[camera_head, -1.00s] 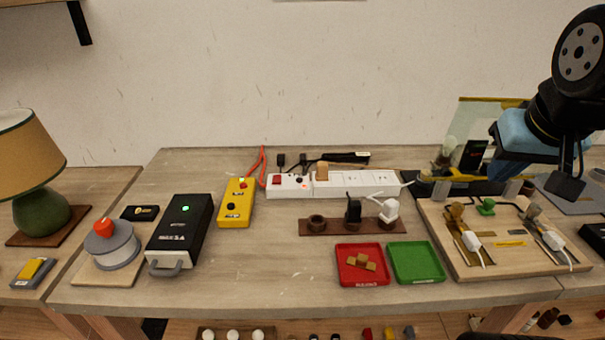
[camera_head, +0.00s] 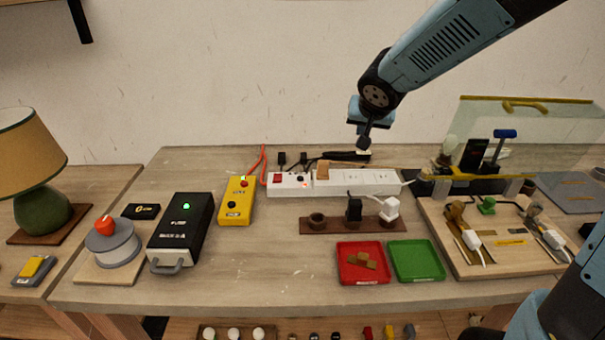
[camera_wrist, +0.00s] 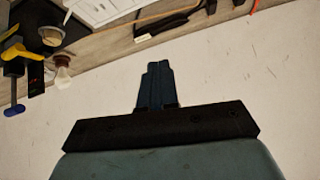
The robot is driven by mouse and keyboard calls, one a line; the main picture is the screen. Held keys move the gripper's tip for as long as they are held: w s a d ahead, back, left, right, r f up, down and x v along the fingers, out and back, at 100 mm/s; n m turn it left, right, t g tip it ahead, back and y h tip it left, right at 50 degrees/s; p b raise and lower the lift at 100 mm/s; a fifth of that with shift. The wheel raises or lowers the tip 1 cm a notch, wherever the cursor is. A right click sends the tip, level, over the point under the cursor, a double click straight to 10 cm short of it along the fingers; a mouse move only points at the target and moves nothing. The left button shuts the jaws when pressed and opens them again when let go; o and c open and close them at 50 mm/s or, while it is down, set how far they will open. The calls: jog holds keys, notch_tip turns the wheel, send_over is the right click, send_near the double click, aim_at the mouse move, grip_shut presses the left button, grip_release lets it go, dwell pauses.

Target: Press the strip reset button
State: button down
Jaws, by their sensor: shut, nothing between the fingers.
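The white power strip (camera_head: 345,183) lies along the back of the table. At its left end are a red switch (camera_head: 278,178), a small black round button (camera_head: 300,179) and a small red light beside it. My gripper (camera_head: 364,143) is shut and empty, high above the back of the table, to the right of the button and above the strip's right half. In the wrist view my gripper (camera_wrist: 155,85) shows shut fingers against the wall. The strip's button does not show in the wrist view.
A tan block (camera_head: 322,170) sits on the strip. A black-handled tool (camera_head: 346,156) lies behind it. A brown holder (camera_head: 340,226) with plugs stands in front. A yellow box (camera_head: 237,201) stands left. A clear panel (camera_head: 535,130) rises at right.

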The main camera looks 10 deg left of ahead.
jog(key=w+a+f+g+y, duration=0.1)
jog(key=a+f+y, duration=0.1)
jog(key=a, duration=0.5)
jog(key=a+f+y, duration=0.3)
jog(key=a, duration=0.5)
jog(key=shift+w+g, duration=0.35)
jog(key=shift+g, duration=0.05)
jog(key=shift+f, duration=0.1)
